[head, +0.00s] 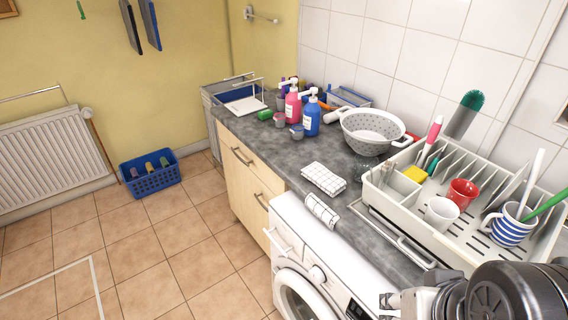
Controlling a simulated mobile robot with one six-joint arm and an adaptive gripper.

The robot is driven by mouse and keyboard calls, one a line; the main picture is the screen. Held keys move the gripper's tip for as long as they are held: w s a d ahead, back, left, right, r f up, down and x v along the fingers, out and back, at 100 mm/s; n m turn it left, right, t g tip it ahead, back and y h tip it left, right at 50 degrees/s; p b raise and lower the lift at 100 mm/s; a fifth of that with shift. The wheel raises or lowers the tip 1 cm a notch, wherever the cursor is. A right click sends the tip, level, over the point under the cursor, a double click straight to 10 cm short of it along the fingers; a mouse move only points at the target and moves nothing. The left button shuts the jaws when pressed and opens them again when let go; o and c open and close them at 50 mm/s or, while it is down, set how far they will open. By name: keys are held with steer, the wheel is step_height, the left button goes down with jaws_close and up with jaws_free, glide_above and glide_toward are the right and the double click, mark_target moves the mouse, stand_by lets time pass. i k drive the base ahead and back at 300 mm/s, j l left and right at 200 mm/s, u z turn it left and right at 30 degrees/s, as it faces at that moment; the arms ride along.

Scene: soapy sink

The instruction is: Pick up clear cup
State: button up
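A pale white or translucent cup (441,214) stands in the dish rack (392,207) at the right, in front of a red cup (462,193). I cannot tell whether it is clear, and no other plainly clear cup shows. A blue-and-white striped mug (507,226) holding brushes stands to its right. My dark and grey arm fills the bottom right corner. My gripper (389,302) shows only in part at the bottom edge, in front of the rack and apart from the cups. Its fingers are too small and cut off to read.
A grey colander (369,132), a blue bottle (311,116) and a pink bottle (292,106) stand farther back on the counter. Folded cloths (323,178) lie near the front edge, above the washing machine (305,262). A blue basket (151,178) sits on the otherwise open tiled floor.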

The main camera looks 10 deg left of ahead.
mark_target(363, 161)
steer(key=j, duration=0.3)
steer(key=i+j+z, duration=0.3)
steer(key=j, duration=0.4)
steer(key=j+z, duration=0.3)
steer(key=j, duration=0.35)
steer(key=j+z, duration=0.3)
steer(key=j, duration=0.5)
steer(key=i+z, duration=0.1)
steer(key=i, duration=0.25)
steer(key=i+j+z, duration=0.1)
steer(key=i, duration=0.25)
